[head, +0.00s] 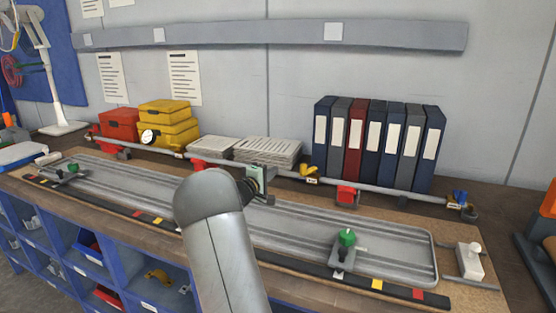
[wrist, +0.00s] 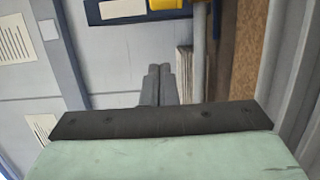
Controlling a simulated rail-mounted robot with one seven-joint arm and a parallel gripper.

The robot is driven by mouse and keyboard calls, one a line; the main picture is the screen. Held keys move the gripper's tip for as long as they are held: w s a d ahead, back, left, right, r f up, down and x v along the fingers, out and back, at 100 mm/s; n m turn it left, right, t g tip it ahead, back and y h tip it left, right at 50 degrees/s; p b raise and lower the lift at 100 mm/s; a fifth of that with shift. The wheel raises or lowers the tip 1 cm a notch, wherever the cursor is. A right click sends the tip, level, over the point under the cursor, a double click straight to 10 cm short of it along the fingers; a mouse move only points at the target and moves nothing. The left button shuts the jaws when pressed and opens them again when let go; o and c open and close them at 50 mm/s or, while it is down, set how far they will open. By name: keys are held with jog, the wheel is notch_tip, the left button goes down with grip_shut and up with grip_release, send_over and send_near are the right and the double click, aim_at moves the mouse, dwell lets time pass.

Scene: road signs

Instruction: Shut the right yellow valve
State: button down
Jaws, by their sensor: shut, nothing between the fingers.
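A yellow valve (head: 308,171) sits on the grey pipe (head: 385,189), right of the middle in the head view. Its small handle looks slightly tilted to the pipe, but its exact angle is too small to tell. I cannot make out a second yellow valve; my arm and gripper hide part of the pipe. My gripper (head: 267,198) is in front of the pipe, left of the yellow valve and apart from it. In the wrist view its fingers (wrist: 158,72) are together and empty. The pipe shows there too (wrist: 198,50), but the yellow valve cannot be made out.
A blue valve (head: 459,197) is at the pipe's right end and a gauge (head: 148,137) at its left. Red clamps (head: 346,195) hold the pipe. Binders (head: 375,145), paper stacks (head: 267,151) and yellow boxes (head: 168,125) stand behind. A grey tray (head: 400,250) with a green-knobbed fixture (head: 346,240) lies in front.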

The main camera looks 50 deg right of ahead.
jog(key=s+d, duration=0.2)
jog(key=d, duration=0.6)
jog(key=shift+s+d+b, duration=0.3)
jog(key=shift+s+d, duration=0.05)
jog(key=shift+f, duration=0.1)
